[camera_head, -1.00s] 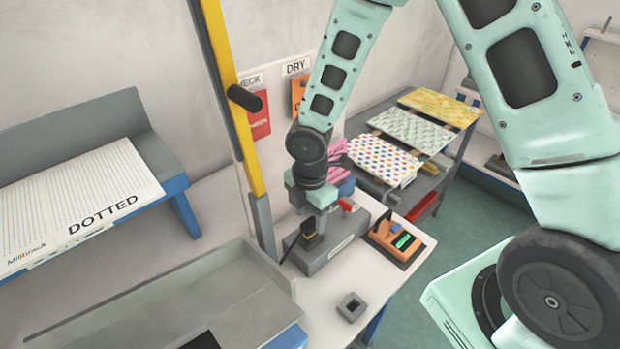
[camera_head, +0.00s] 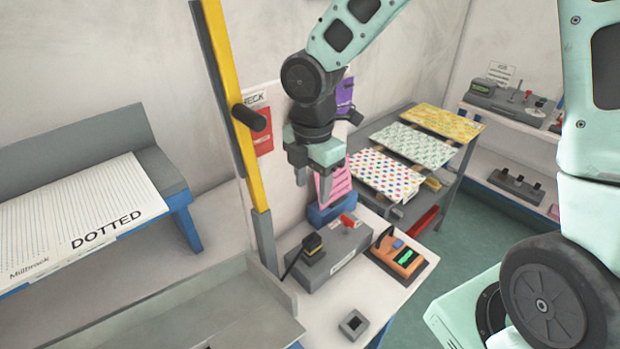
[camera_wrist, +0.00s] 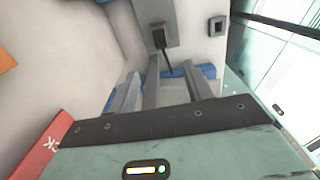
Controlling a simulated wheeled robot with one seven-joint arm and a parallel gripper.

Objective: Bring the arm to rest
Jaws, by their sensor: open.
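My gripper (camera_head: 312,178) hangs in the air in the head view, fingers pointing down, above the grey box (camera_head: 330,255) on the white bench. Its fingers also show in the wrist view (camera_wrist: 165,88), apart with nothing between them. The gripper is clear of the box. In the wrist view the grey box (camera_wrist: 155,15) lies beyond the fingertips.
An orange device with a green display (camera_head: 398,255) and a small grey square holder (camera_head: 353,323) stand on the bench. A yellow post (camera_head: 235,110) rises left of my gripper. A pink item (camera_head: 335,185) is behind it. A rack of patterned sheets (camera_head: 385,173) stands to the right.

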